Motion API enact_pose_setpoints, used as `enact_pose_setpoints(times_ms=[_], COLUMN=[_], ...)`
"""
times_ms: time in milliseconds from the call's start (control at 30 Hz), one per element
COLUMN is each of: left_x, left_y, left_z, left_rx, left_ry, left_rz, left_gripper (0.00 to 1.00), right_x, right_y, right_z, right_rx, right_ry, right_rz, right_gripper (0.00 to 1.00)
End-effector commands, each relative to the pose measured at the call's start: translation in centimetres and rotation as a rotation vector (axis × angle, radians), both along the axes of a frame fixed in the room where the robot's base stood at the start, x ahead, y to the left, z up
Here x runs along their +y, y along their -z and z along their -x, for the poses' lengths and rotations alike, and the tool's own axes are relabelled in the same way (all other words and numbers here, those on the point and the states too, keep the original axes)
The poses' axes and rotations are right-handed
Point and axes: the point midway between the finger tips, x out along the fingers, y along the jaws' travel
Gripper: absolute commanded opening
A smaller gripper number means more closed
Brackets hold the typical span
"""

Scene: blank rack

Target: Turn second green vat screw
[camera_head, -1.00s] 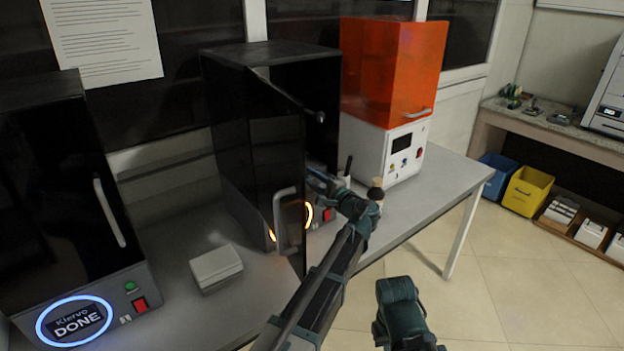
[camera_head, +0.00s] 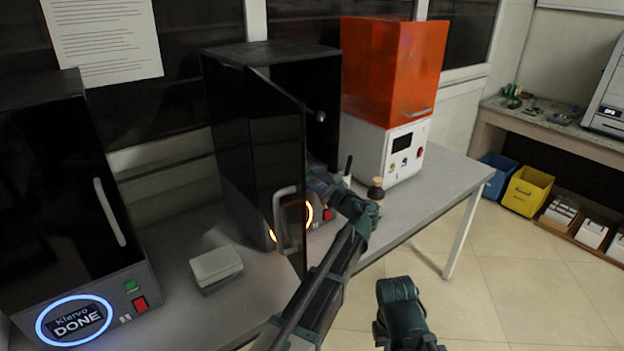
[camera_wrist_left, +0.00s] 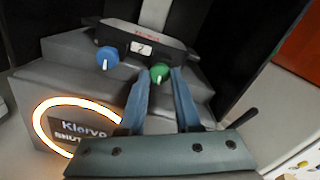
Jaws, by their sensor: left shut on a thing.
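In the left wrist view the green vat screw (camera_wrist_left: 160,72) is a round knob with a white mark, at the front of the dark vat (camera_wrist_left: 118,38). My left gripper (camera_wrist_left: 159,77) is shut on the green screw, one finger on each side. A blue screw (camera_wrist_left: 107,58) sits to its left, and a label (camera_wrist_left: 140,48) reading "2" lies between them. In the head view my left arm reaches into the open black printer (camera_head: 270,52); its door (camera_head: 275,150) hides the screws and fingertips.
The printer's display (camera_wrist_left: 75,130) has a glowing orange ring. An orange-covered machine (camera_head: 393,65) is to the right, a grey box (camera_head: 216,267) and a closed printer showing "DONE" (camera_head: 75,322) to the left.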

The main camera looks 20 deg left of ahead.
Motion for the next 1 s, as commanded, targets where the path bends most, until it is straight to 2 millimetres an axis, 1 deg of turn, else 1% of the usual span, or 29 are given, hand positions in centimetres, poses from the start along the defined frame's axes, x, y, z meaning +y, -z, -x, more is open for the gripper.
enact_pose_setpoints(times_ms=[300,900,933,1000], left_x=[-0.07,-0.07,-0.07,-0.04], left_y=[0.16,0.2,0.2,0.18], left_z=[0.11,0.16,0.15,0.14], left_rx=[0.097,0.12,0.12,0.119], left_ry=[0.001,0.001,0.001,0.001], left_rz=[-0.069,-0.085,-0.085,-0.087], left_gripper=[0.0,0.0,0.37,0.5], right_x=[0.0,0.0,0.0,-0.01], right_y=[0.06,0.07,0.07,0.07], right_z=[0.0,0.0,0.0,0.0], right_rx=[0.0,0.0,0.0,0.0], right_ry=[0.0,0.0,0.0,0.0], right_rz=[0.0,0.0,0.0,0.0], right_gripper=[0.0,0.0,0.0,0.0])
